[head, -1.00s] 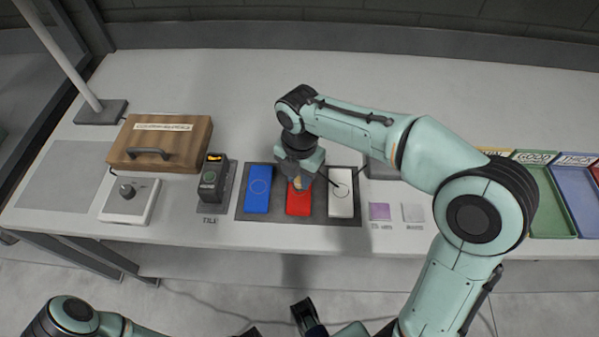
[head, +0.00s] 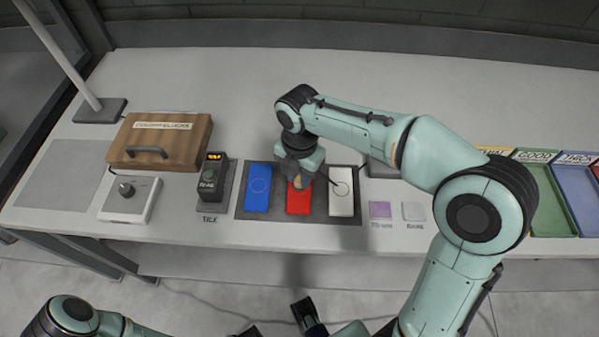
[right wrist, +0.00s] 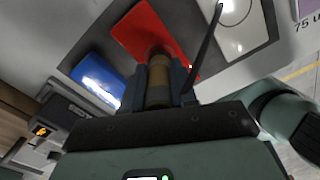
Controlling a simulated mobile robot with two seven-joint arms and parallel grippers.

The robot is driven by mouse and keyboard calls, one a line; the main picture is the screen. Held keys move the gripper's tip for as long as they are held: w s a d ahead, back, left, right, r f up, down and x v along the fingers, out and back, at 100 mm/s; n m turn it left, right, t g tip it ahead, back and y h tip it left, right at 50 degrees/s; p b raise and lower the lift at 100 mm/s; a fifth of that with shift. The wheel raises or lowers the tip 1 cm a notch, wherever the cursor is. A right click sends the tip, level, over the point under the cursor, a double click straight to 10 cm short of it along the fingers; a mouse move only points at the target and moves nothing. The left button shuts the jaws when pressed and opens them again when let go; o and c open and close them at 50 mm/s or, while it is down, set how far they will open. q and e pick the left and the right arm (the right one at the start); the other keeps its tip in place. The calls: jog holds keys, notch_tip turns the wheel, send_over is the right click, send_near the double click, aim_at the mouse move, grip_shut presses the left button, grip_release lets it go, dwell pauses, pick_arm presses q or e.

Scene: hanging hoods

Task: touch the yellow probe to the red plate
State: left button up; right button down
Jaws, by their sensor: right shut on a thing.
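My right gripper (head: 298,178) is shut on the yellow probe (right wrist: 158,82), a dull yellow-brown cylinder with a dark cable. The probe points down at the red plate (head: 299,203), whose near end shows below the gripper. In the right wrist view the probe's dark end overlaps the edge of the red plate (right wrist: 145,28). I cannot tell whether its tip touches or is just above. The fingers hide part of it. Dark parts at the bottom edge of the head view may be my left gripper, but its jaws are unclear.
A blue plate (head: 258,189) lies left of the red one and a white plate (head: 341,193) right, all on a dark mat (head: 318,214). A meter (head: 211,178) with an orange display and a wooden box (head: 160,142) stand left. Coloured trays (head: 548,205) are right.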

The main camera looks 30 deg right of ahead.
jog(key=shift+f, duration=0.4)
jog(key=shift+s+f, duration=0.1)
jog(key=shift+f, duration=0.05)
dwell(1.4)
notch_tip(320, 180, up, 3)
jog(key=p, duration=0.2)
jog(key=shift+p, duration=0.35)
notch_tip(320, 180, up, 4)
jog(key=p, duration=0.3)
jog(key=shift+p, duration=0.3)
